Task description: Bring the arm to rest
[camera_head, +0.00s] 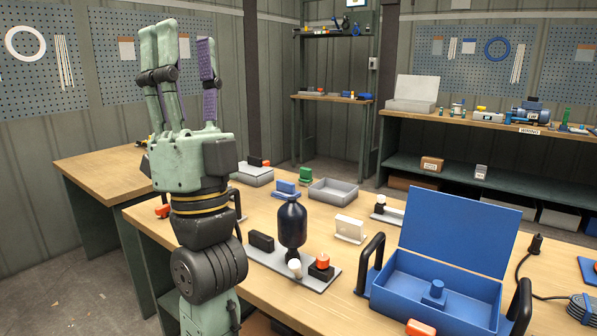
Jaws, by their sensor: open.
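My gripper (180,60) shows at the upper left in the head view, raised well above the workbench (350,285). Its green fingers with purple pads point upward and stand apart, with nothing between them. My arm runs up from the bottom edge of the picture and hides part of the bench's left end.
A dark bottle (291,222) stands upright on a grey plate (262,258). An open blue case (455,300) with black handles sits at the right front. Grey trays (334,192) lie farther back. Shelves (470,120) stand behind. Space above the bench looks free.

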